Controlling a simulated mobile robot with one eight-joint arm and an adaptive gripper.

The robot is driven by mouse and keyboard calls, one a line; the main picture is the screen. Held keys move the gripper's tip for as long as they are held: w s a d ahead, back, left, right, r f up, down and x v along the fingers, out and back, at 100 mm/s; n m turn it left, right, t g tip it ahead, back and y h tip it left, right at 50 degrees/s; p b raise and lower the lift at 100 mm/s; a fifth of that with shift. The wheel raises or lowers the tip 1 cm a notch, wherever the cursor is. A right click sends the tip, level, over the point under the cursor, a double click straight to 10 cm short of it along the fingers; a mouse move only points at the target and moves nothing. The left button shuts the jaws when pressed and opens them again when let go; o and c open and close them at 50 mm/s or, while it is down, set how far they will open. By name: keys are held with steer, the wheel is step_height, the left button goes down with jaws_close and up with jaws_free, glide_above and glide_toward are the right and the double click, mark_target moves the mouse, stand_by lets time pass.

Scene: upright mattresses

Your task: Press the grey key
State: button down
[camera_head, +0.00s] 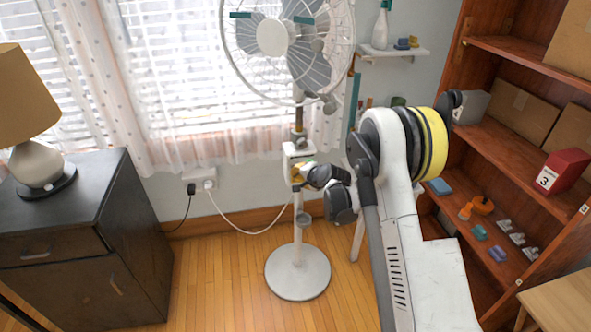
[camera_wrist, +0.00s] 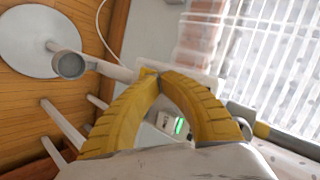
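The white control box (camera_head: 291,152) sits on the pole of a standing fan (camera_head: 272,38) in the head view. My gripper (camera_head: 299,172) is in front of this box and hides part of it. In the wrist view the two yellow fingers of my gripper (camera_wrist: 160,76) curve in and meet at their tips, with nothing seen between them. Through the gap behind the tips, part of the box face (camera_wrist: 150,134) shows with a lit green strip (camera_wrist: 179,125). A small greyish patch is beside the strip; I cannot tell for sure that it is the grey key.
The fan's round white base (camera_head: 298,272) stands on the wooden floor. A dark cabinet (camera_head: 75,215) with a lamp (camera_head: 38,165) is at the left. A wooden shelf (camera_head: 500,135) with small items stands at the right. A white cord (camera_head: 250,231) runs from the wall socket.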

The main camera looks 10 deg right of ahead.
steer(key=shift+w, duration=0.5)
stand_by(0.4)
steer(key=shift+s, duration=3.45)
